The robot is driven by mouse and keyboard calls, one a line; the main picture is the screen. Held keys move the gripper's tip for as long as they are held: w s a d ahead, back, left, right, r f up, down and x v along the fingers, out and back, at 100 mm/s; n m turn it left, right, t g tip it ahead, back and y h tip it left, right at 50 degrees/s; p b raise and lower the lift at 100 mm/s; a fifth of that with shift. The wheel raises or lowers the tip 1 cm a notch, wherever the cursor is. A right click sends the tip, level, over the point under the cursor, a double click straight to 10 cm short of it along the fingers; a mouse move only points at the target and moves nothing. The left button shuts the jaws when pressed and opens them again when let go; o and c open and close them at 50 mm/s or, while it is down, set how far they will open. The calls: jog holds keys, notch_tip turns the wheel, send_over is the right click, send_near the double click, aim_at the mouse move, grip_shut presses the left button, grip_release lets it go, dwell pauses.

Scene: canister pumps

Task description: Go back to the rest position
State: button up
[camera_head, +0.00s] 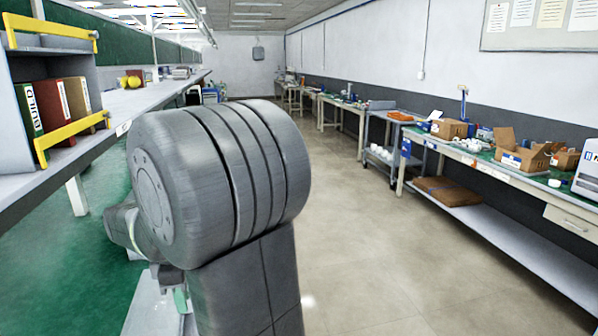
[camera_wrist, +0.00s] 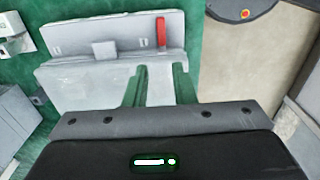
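My gripper shows in the wrist view (camera_wrist: 161,82) as two green fingers standing apart, with nothing between them. It is open and empty, above a pale grey fixture (camera_wrist: 85,80) with a raised back ledge. A small red upright piece (camera_wrist: 161,32) stands on that ledge. I cannot tell how far the fingers are above the fixture. In the head view my own arm fills the centre-left and hides most of what lies behind it. No canister pump can be made out clearly.
A shelf with binders (camera_head: 55,105) and yellow rails (camera_head: 72,132) stands on the left over a green floor area. A long workbench (camera_head: 480,165) with cardboard boxes (camera_head: 520,155) runs along the right, beside a grey cart (camera_head: 378,157). The beige aisle floor (camera_head: 365,250) between is clear.

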notch_tip(320, 180, down, 15)
jog(key=shift+s+d+r+b, duration=0.1)
jog(key=shift+r+b, duration=0.1)
jog(key=shift+b, duration=0.25)
jog(key=shift+r+m, duration=0.2)
jog(key=shift+m, duration=0.2)
jog(key=shift+r+m, duration=0.1)
jog(key=shift+m, duration=1.6)
